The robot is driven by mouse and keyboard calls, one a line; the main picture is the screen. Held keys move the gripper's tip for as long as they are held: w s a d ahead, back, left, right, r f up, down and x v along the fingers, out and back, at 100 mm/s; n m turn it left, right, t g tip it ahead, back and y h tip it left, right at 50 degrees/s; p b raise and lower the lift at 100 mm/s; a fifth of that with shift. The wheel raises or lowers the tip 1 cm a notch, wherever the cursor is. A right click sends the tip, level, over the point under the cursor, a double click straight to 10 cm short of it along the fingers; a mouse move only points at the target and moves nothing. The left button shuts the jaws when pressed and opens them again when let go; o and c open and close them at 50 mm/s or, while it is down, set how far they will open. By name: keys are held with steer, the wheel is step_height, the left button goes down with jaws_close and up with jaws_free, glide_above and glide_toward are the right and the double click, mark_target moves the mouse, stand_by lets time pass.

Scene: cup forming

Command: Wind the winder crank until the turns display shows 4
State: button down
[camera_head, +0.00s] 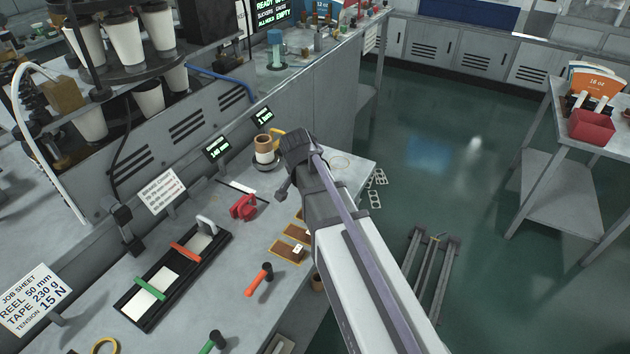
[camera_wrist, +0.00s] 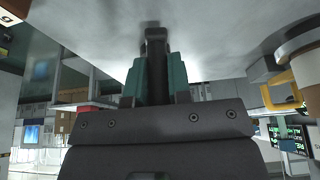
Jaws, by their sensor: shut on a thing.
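The winder (camera_head: 263,158) stands at the far end of the grey bench, with a tan and white reel and a yellow piece at its top. It also shows at the right edge of the wrist view (camera_wrist: 305,52). Two small displays (camera_head: 217,148) (camera_head: 262,116) with green text stand behind it; I cannot read a turns figure. My gripper (camera_wrist: 154,78) has its teal fingers closed around a dark post (camera_wrist: 154,42). I cannot tell whether this post is the crank's handle. In the head view my arm covers the area right of the winder and hides the fingertips.
A red tool (camera_head: 243,207), a black frame (camera_head: 175,277) with coloured clamps, and an orange-handled tool (camera_head: 259,279) lie nearer on the bench. A job sheet (camera_head: 35,299) stands at the left. The green floor right of the bench is mostly open.

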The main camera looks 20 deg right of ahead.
steer(key=shift+w+a+m+g+h, duration=0.15)
steer(key=shift+w+m+g+h, duration=0.25)
steer(key=shift+m, duration=0.8)
steer(key=shift+w, duration=0.1)
steer(key=c, duration=1.1)
jaws_free()
steer(key=shift+o, duration=0.2)
steer(key=shift+r, duration=0.1)
steer(key=p+v, duration=1)
steer(key=shift+r, duration=0.35)
